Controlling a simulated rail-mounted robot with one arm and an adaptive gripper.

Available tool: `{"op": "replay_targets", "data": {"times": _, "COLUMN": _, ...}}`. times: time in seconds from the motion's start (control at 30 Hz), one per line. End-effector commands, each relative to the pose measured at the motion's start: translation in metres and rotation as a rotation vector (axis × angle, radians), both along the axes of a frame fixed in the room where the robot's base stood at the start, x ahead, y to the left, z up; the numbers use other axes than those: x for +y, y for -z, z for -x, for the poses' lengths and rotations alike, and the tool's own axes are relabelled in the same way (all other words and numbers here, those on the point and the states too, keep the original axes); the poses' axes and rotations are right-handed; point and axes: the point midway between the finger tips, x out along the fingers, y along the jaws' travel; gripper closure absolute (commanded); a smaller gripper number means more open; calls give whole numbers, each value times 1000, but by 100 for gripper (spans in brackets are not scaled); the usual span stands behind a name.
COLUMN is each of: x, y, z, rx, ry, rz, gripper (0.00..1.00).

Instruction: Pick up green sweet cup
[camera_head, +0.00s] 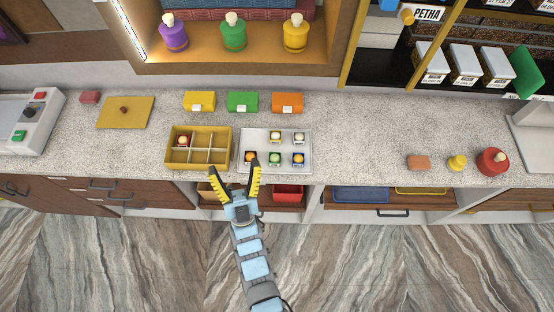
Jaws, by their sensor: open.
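The green sweet cup (274,158) sits in the front row of the white tray (305,145) on the counter.
Two more cups (275,137) stand in the tray's back row. A yellow divided box (175,159) left of the tray holds one cup. Yellow, green and orange boxes (243,101) line the back. Open counter lies right of the tray, before small items (457,163).

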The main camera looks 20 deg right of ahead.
Motion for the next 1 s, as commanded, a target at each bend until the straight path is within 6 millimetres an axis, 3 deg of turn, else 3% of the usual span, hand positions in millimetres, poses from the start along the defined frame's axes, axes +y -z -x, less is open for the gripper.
{"op": "replay_targets", "data": {"times": 0.3, "x": -35, "y": 55, "z": -136, "rx": 292, "ry": 104, "rz": -132, "gripper": 20}}
{"op": "replay_targets", "data": {"times": 0.53, "x": -39, "y": 86, "z": -231, "rx": 506, "ry": 98, "rz": -196, "gripper": 20}}
{"op": "replay_targets", "data": {"times": 0.73, "x": -24, "y": 104, "z": -305, "rx": 690, "ry": 42, "rz": -210, "gripper": 20}}
{"op": "replay_targets", "data": {"times": 1.0, "x": 17, "y": 113, "z": -385, "rx": 918, "ry": -82, "rz": -151, "gripper": 20}}
